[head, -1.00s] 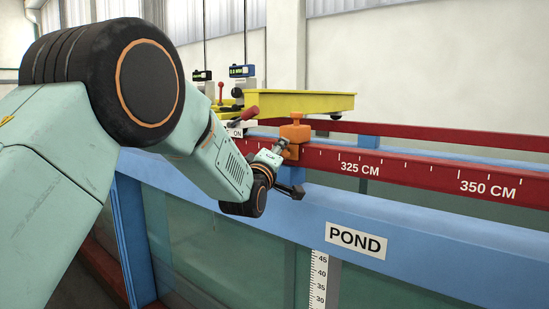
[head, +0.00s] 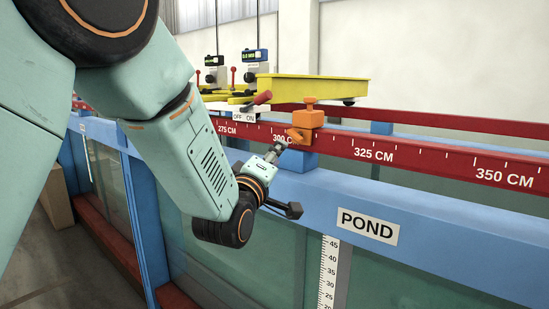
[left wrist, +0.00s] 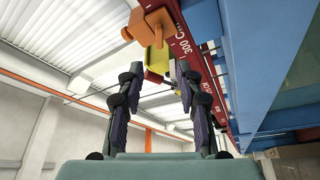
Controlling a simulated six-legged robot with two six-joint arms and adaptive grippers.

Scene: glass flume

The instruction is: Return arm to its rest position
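My left arm comes in from the left in the head view, bent, with its wrist low beside the blue flume rim. My left gripper (head: 279,149) is small in that view, just below and left of the orange clamp (head: 308,118) on the red rail. In the left wrist view, the two dark fingers of my left gripper (left wrist: 159,72) stand apart with nothing held between them. The orange clamp (left wrist: 148,25) shows beyond the fingertips there and looks clear of them. My right gripper is in neither view.
The blue flume rim (head: 420,215) with a POND label (head: 367,226) runs close to my wrist. Above it are the red scale rail (head: 430,160), a yellow carriage (head: 310,89) and a red-handled OFF/ON switch (head: 263,98). Open floor (head: 60,270) lies at lower left.

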